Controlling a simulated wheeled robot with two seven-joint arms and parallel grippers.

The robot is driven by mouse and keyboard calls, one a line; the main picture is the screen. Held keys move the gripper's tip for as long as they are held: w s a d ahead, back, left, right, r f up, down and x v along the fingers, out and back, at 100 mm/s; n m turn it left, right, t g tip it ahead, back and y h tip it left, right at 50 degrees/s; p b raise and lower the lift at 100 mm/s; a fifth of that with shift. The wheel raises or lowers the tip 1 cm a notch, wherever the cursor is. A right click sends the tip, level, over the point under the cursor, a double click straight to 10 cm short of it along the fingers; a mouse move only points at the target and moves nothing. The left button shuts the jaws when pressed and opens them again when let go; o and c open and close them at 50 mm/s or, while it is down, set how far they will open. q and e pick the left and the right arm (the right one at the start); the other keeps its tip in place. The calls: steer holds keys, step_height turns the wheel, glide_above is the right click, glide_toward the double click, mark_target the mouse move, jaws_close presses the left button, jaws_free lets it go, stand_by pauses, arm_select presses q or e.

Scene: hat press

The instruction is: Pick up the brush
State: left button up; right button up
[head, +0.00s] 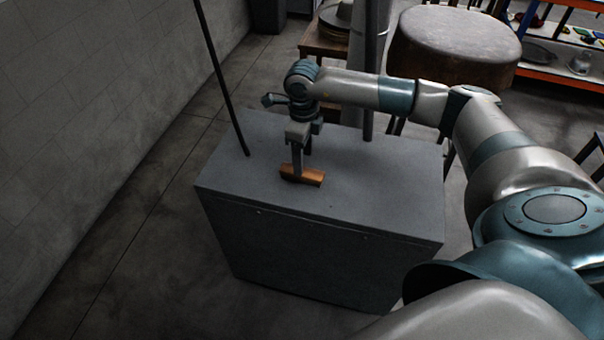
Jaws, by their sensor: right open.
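The brush (313,178) is a small orange-brown wooden block lying on top of the grey cabinet (375,190). My right gripper (302,166) points straight down at the brush, with its fingers at the brush's left and middle part. The gripper is open. One finger overlaps the brush in the picture, and I cannot tell whether it touches it. The underside of the brush is hidden. My left gripper is not in view.
A thin dark pole (222,80) rises at the cabinet's left and a thicker grey post (369,70) behind it. A round brown stool (455,45) and an orange-edged shelf (560,75) stand behind. Most of the cabinet top is clear, and a wall (90,90) runs along the left.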

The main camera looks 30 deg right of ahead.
steer(key=shift+f+p, duration=0.55)
steer(key=shift+f, duration=0.05)
steer(key=f+p, duration=0.1)
steer(key=f, duration=0.2)
steer(key=shift+w, duration=0.2)
steer(key=shift+f+p, duration=0.3)
steer(key=shift+f, duration=0.15)
steer(key=c, duration=1.2)
steer(key=shift+r, duration=0.15)
